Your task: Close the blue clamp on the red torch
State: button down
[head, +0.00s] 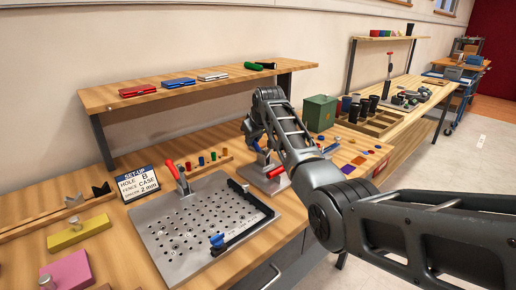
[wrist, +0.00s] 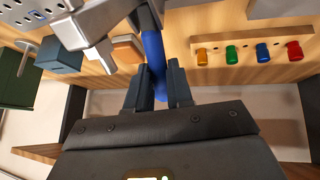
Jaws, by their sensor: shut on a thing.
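The blue clamp's handle (wrist: 153,48) stands between the two fingers of my gripper (wrist: 160,72) in the wrist view, and the gripper is shut on it. In the head view my gripper (head: 255,133) is over the grey clamp base (head: 250,180), and my wrist and arm partly hide the clamp. A red cylinder, apparently the red torch (head: 277,171), lies at the right side of that base. In the wrist view the clamp's silver metal part (wrist: 108,20) is at the upper left. The contact between clamp and torch is hidden.
A perforated metal plate (head: 170,235) with a red-handled clamp (head: 173,170) and black fence stands left. A wooden strip with several coloured pegs (head: 201,161) lies behind. A green box (head: 320,112) is to the right. A raised shelf (head: 215,78) runs along the wall.

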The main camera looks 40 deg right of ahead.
jog(key=shift+s+r+t, duration=0.15)
jog(key=shift+r+t, duration=0.15)
jog(key=shift+t, duration=0.3)
jog(key=shift+s+r+t, duration=0.1)
jog(key=shift+r+t, duration=0.3)
jog(key=c, duration=1.3)
grip_release()
jog(key=shift+r, duration=0.1)
jog(key=shift+c, duration=0.2)
jog(key=o, duration=0.3)
jog(key=shift+f, duration=0.2)
jog(key=shift+s, duration=0.1)
jog(key=v, duration=0.7)
jog(key=shift+s+r+b, duration=0.25)
jog(key=shift+r+b, duration=0.05)
jog(key=shift+b, duration=0.05)
